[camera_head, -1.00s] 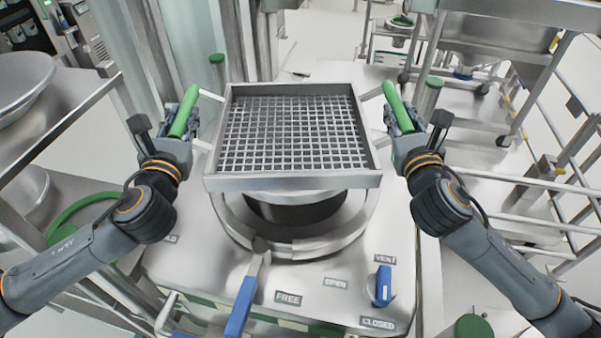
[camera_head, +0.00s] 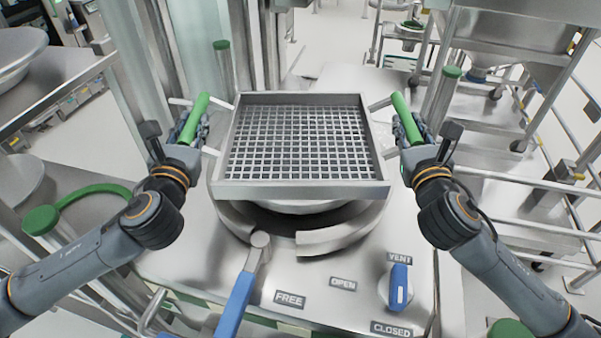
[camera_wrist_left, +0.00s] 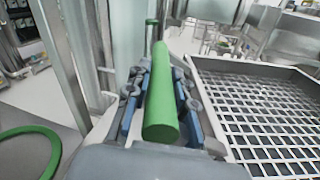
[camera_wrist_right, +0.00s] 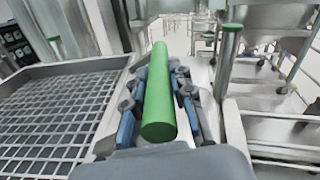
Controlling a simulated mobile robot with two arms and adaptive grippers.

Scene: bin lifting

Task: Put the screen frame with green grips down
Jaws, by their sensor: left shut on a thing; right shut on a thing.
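The screen frame (camera_head: 303,190) is a square metal tray with a wire grid and a green grip on each side. It looks level in the head view, above a round metal ring opening on the machine. My left gripper (camera_head: 190,125) is shut on the left green grip (camera_wrist_left: 162,100). My right gripper (camera_head: 409,125) is shut on the right green grip (camera_wrist_right: 158,100). The frame hides much of the ring (camera_head: 345,232). I cannot tell whether the frame touches anything below.
The steel machine top (camera_head: 330,262) carries a blue-handled lever (camera_head: 237,303) and a blue vent knob (camera_head: 399,287) in front. Green-capped posts stand at the back left (camera_head: 222,46) and back right (camera_head: 451,73). Shelving with bowls is at left, rails at right.

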